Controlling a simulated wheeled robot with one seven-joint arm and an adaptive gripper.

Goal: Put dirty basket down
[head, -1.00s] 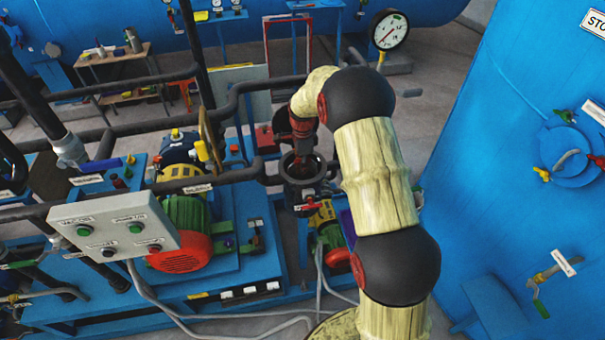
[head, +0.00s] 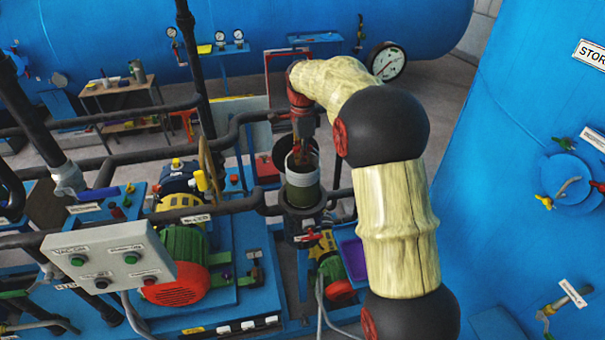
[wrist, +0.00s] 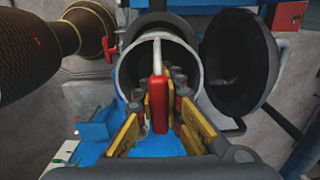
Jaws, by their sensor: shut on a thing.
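My gripper (wrist: 158,98) is shut on the red grip of the dirty basket's handle (wrist: 157,85). The basket (wrist: 207,75) is a cylinder with a pale rim and a dark inside. In the head view the dark green basket (head: 303,196) hangs upright below my gripper (head: 302,138), above the dark pipe housing (head: 301,222). I cannot tell whether its bottom is clear of the housing. A round black lid (wrist: 240,65) stands open to the right in the wrist view. The arm's end partly hides the basket's top.
A purple tray (head: 352,258) lies right of the housing, partly behind my arm. A green and red motor (head: 180,262) and control box (head: 110,262) stand left. Dark pipes (head: 225,203) run beside the housing. A big blue tank (head: 520,130) stands close on the right.

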